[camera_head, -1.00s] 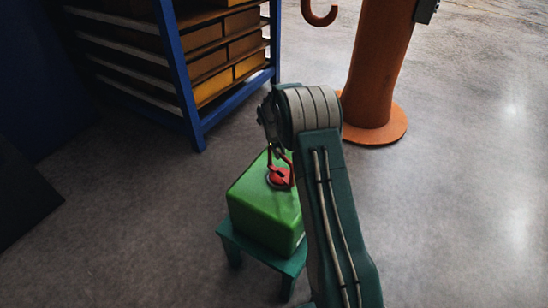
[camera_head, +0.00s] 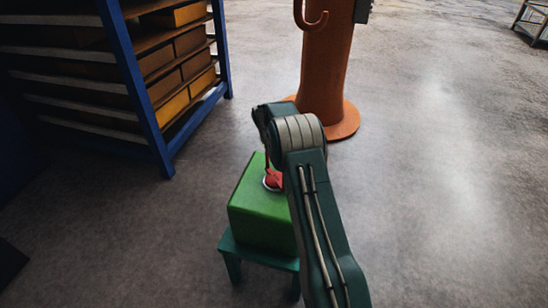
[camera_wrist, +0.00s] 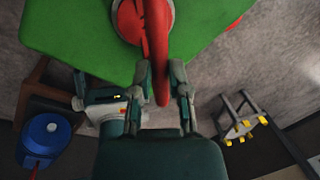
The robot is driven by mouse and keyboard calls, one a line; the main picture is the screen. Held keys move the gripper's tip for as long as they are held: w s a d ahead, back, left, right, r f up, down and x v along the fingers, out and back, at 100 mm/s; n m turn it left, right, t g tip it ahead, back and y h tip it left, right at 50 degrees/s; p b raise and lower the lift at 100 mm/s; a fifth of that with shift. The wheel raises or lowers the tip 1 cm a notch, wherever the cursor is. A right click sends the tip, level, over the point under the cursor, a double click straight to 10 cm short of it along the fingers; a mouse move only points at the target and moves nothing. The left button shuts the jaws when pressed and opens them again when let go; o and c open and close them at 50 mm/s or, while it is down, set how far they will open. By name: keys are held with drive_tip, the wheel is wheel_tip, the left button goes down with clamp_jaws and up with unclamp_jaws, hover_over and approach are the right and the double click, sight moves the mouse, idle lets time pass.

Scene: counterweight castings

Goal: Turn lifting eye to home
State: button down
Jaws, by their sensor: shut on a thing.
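The green casting (camera_head: 262,218) sits on a small teal stand (camera_head: 258,258) in the head view. The red lifting eye (camera_head: 272,180) stands on its top, partly hidden by my arm. In the wrist view, the green casting (camera_wrist: 85,40) fills the top, and the red eye (camera_wrist: 157,35) rises from a round base with a pale rim. My gripper (camera_wrist: 163,78) is shut on the eye, with one finger on each side of its red bar. In the head view my arm covers the fingers. No home mark can be made out.
A blue rack (camera_head: 137,90) with brown and yellow boxes stands at the left. An orange column (camera_head: 326,65) with a hook stands behind the casting. A frame (camera_head: 532,20) is at the far top right. The floor to the right is clear.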

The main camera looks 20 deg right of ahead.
drive_tip(key=shift+w+r, duration=0.25)
drive_tip(key=shift+r, duration=0.1)
drive_tip(key=c, duration=0.7)
unclamp_jaws()
drive_tip(key=shift+o, duration=0.4)
drive_tip(key=shift+s+a+f, duration=0.1)
drive_tip(key=shift+a+f, duration=0.05)
wheel_tip(320, 180, up, 12)
drive_tip(key=a, duration=0.2)
drive_tip(key=shift+a+f, duration=0.15)
drive_tip(key=shift+f, duration=0.05)
drive_tip(key=shift+s, duration=0.1)
